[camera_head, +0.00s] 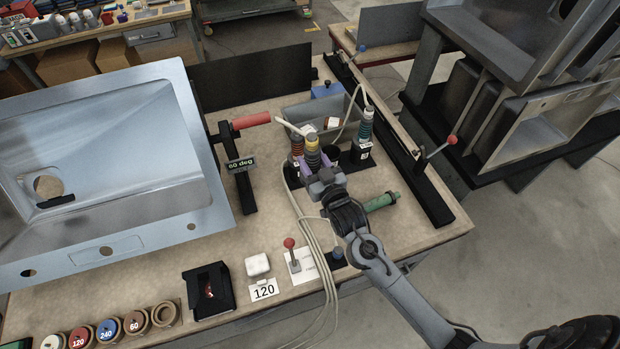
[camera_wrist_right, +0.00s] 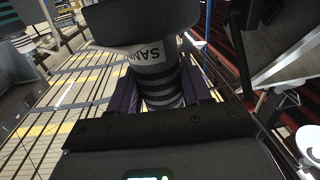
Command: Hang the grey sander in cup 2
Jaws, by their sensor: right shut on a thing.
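My right gripper (camera_head: 314,168) is shut around a striped sander (camera_head: 312,150) over the tool stands at the right of the bench. In the right wrist view the sander (camera_wrist_right: 158,82) is grey with dark bands and partly readable lettering, between purple fingers. Dark cups (camera_head: 333,155) show just behind my gripper, partly hidden. I cannot read which is cup 2. My left gripper is out of view.
A grey bin (camera_head: 296,112) stands behind the tools. Pale hoses (camera_head: 312,232) run down the bench front. A large metal sink (camera_head: 110,170) fills the left. A red-handled clamp (camera_head: 250,121), a green handle (camera_head: 381,202) and a black rail (camera_head: 395,145) flank the tools.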

